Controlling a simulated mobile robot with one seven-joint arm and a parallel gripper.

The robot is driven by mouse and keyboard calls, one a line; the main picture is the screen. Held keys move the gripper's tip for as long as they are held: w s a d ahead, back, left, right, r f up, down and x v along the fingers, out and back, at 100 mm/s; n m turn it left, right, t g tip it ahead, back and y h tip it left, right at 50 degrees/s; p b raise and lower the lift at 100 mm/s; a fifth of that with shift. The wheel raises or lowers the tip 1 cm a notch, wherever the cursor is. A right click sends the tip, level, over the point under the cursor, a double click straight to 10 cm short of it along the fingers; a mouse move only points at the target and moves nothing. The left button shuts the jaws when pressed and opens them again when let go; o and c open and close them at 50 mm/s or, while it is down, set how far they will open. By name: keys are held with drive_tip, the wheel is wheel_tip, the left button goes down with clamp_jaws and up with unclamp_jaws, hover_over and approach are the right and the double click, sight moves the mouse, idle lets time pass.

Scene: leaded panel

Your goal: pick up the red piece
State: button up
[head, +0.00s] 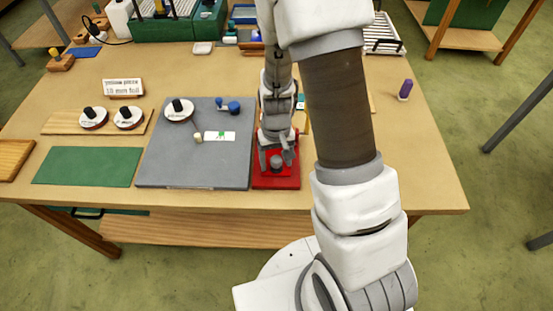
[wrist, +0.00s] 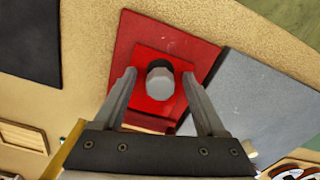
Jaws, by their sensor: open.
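The red piece (wrist: 147,108) is a bright red square plate with a grey round knob (wrist: 160,82) standing on it. It lies on a darker red mat (wrist: 130,42). In the head view the knob (head: 277,163) shows just below my gripper (head: 277,154), on the red mat near the table's front edge. In the wrist view my gripper (wrist: 158,77) is open, with one finger on each side of the knob. Gaps show between the fingers and the knob. Part of the plate's lower side is hidden by my gripper.
A grey board (head: 205,165) lies directly left of the red mat. It carries a white-topped disc, a blue-handled piece and a small white card. A green mat (head: 88,167) lies farther left. A purple piece (head: 405,90) stands on the right, where the table is mostly clear.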

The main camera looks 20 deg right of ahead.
sight(278, 158)
clamp_jaws()
idle(0.3)
drive_tip(key=shift+r, duration=0.8)
drive_tip(key=shift+d+r, duration=0.2)
drive_tip(key=shift+r, duration=0.85)
drive_tip(key=s+d+b, duration=0.1)
drive_tip(key=d, duration=0.4)
drive_tip(key=s+d+b, duration=0.1)
drive_tip(key=s+d, duration=0.1)
drive_tip(key=d, duration=0.4)
drive_tip(key=s+d+b, duration=0.1)
drive_tip(key=s+d, duration=0.1)
drive_tip(key=d, duration=0.3)
drive_tip(key=shift+s+d+f+b, duration=0.1)
drive_tip(key=shift+s+d+b, duration=0.15)
drive_tip(key=shift+d+b, duration=0.15)
